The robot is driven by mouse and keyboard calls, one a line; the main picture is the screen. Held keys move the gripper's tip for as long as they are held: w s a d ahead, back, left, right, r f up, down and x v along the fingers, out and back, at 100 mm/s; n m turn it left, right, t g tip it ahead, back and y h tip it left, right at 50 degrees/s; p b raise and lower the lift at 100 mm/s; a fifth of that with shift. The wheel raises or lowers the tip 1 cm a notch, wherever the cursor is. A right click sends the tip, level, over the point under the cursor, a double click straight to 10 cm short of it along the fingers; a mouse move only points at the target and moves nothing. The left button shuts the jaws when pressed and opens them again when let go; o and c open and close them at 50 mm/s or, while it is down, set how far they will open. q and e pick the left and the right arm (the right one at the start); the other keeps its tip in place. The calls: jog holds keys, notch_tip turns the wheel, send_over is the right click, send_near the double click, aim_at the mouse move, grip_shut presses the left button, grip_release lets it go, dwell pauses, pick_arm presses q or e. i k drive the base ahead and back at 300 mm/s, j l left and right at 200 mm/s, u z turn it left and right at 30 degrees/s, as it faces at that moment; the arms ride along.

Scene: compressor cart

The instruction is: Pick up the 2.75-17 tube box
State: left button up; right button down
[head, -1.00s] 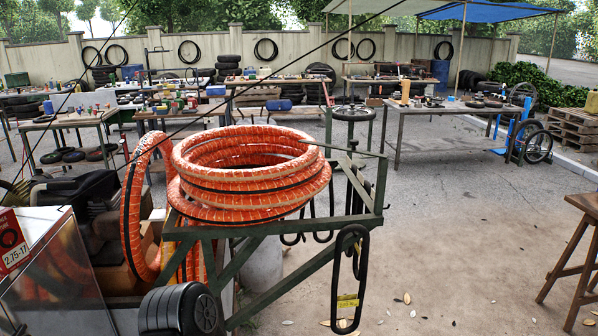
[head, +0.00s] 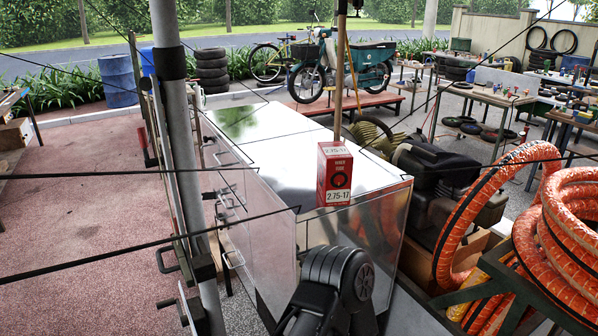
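The 2.75-17 tube box (head: 335,174) is a small upright red carton with white label bands and a black ring printed on its front. It stands near the front edge of the shiny metal cabinet top (head: 270,145), right of the middle of the head view. The printed size faces me. Nothing is touching the box from my side. Neither of my grippers is in view; a dark rounded part, which seems to be one of my arm links, shows at the bottom below the box.
A grey post (head: 178,130) with dark cables stands left of the cabinet, and thin cables cross the view. A thin pole rises behind the box. A dark engine (head: 435,165) and orange hose coils (head: 570,220) are at right. Reddish paving at left is clear.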

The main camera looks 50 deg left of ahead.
aim_at(335, 162)
jog(key=i+l+u, duration=0.1)
jog(key=u, duration=0.35)
jog(key=i+l+u, duration=0.1)
jog(key=l+u, duration=0.2)
jog(key=u, duration=0.15)
jog(key=l+u, duration=0.2)
jog(key=u, duration=0.25)
jog(key=l+u, duration=0.3)
jog(key=u, duration=0.15)
jog(key=l+u, duration=0.25)
jog(key=u, duration=0.2)
